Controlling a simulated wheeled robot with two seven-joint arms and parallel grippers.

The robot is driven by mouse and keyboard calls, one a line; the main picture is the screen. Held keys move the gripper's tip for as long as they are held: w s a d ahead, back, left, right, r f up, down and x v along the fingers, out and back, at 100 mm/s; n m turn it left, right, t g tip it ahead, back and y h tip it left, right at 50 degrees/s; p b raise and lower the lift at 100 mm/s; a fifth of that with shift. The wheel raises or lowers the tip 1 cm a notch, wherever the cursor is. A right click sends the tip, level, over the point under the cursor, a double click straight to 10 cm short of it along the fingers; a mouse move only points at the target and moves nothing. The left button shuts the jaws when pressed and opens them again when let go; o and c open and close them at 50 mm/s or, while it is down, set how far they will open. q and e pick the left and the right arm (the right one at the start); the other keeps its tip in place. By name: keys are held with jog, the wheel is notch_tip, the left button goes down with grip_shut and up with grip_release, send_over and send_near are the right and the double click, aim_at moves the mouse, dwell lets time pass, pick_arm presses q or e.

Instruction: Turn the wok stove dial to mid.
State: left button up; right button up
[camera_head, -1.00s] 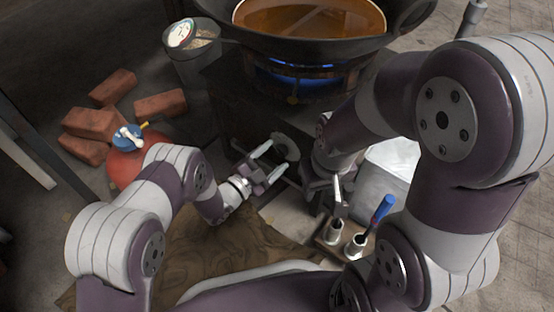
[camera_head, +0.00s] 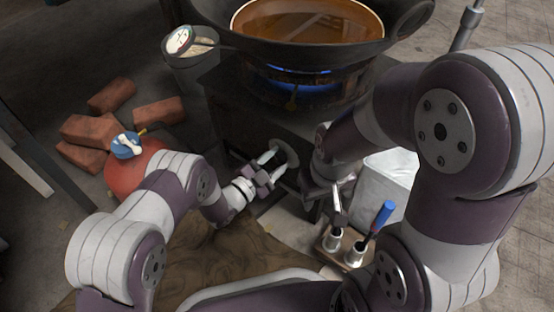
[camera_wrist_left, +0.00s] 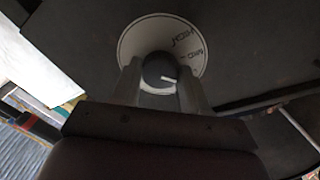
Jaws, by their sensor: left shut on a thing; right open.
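The stove dial is a dark round knob (camera_wrist_left: 160,72) with a white pointer line, set in a pale round plate (camera_wrist_left: 185,35) with lettering; in the left wrist view the pointer aims to the right. In the head view the plate (camera_head: 286,152) shows on the front of the stove (camera_head: 232,125). My left gripper (camera_head: 272,160) is at the plate, its fingers (camera_wrist_left: 160,95) on both sides of the knob and shut on it. My right gripper (camera_head: 338,190) is open, near the front right of the stove; it appears to hold nothing.
A wok (camera_head: 400,30) of brown liquid sits over a blue flame (camera_head: 300,75). A red gas cylinder (camera_head: 128,172) and bricks (camera_head: 88,130) are on the left. A caddy (camera_head: 332,240) with a blue-handled tool (camera_head: 383,215) and a pale box (camera_head: 388,180) are at right.

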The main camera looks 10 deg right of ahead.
pick_arm(q)
jog(key=n+p, duration=0.1)
jog(key=n, duration=0.3)
jog(key=shift+a+n, duration=0.1)
jog(key=shift+n, duration=0.2)
jog(key=shift+f+n+t+p, duration=0.1)
jog(key=shift+n+t+p, duration=0.35)
jog(key=shift+n, duration=0.85)
jog(key=shift+f+n, duration=0.1)
jog(key=shift+n, duration=0.2)
jog(key=o, duration=1.1)
jog(key=shift+c, duration=0.2)
jog(key=p+v, duration=0.6)
jog(key=v, duration=0.6)
jog(key=shift+a, duration=0.3)
